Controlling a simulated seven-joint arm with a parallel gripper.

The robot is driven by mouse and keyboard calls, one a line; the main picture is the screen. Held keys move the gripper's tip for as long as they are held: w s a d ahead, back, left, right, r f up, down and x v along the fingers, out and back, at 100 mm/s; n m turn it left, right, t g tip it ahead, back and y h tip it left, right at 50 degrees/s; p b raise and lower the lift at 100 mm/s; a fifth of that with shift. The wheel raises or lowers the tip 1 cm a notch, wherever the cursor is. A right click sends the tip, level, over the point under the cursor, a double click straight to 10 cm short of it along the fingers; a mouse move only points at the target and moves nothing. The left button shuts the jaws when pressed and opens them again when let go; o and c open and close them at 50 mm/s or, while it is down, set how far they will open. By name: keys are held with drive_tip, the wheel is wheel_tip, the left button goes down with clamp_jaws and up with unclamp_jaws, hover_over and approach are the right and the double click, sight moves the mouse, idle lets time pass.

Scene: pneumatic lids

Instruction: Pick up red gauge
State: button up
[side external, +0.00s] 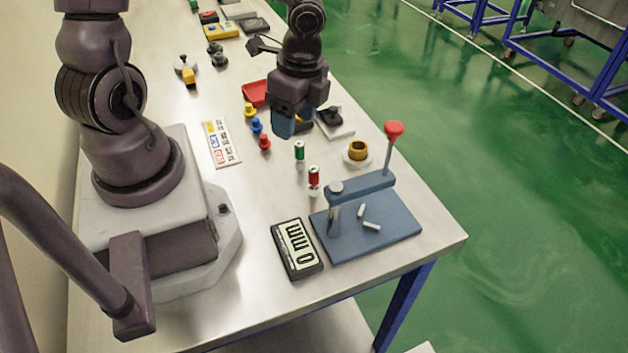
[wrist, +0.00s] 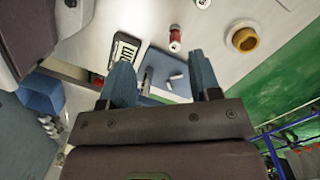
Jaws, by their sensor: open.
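The red gauge (side external: 314,178) is a small upright cylinder with a red body, a pale band and a metal lower end. It stands on the metal table between a similar green gauge (side external: 299,152) and the blue press base. In the wrist view the red gauge (wrist: 175,38) shows near the top, beyond my fingertips. My gripper (side external: 293,126) has blue fingers and hangs over the table, farther back than the red gauge and apart from it. In the wrist view my gripper (wrist: 163,78) has its fingers spread with nothing held between them.
A blue press (side external: 385,229) with a red-knobbed lever (side external: 393,131) stands near the front right corner. A black display block (side external: 297,248) lies left of it. A brass ring (side external: 357,150) sits right of the gauges. Red, blue and yellow knobs and a red tray (side external: 255,93) are farther back.

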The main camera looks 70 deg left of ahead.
sight(314, 168)
drive_tip(key=m, duration=0.1)
drive_tip(key=w+d+m, duration=0.1)
drive_tip(key=m, duration=0.1)
drive_tip(key=w+d+f+m, duration=0.1)
drive_tip(key=m, duration=0.1)
drive_tip(key=shift+w+d+f+t+h, duration=0.1)
drive_tip(key=shift+d+t+h, duration=0.2)
drive_tip(key=shift+t, duration=0.1)
drive_tip(key=f, duration=0.2)
drive_tip(key=f+m, duration=0.1)
drive_tip(key=f, duration=0.1)
drive_tip(key=f+m, duration=0.1)
drive_tip(key=f, duration=0.2)
drive_tip(key=shift+w, duration=0.35)
drive_tip(key=shift+s+a+f, duration=0.1)
drive_tip(key=shift+a+f, duration=0.05)
drive_tip(key=shift+f, duration=1.3)
drive_tip(key=shift+a+f, duration=0.15)
drive_tip(key=shift+f, duration=1.3)
drive_tip(key=c, duration=1.1)
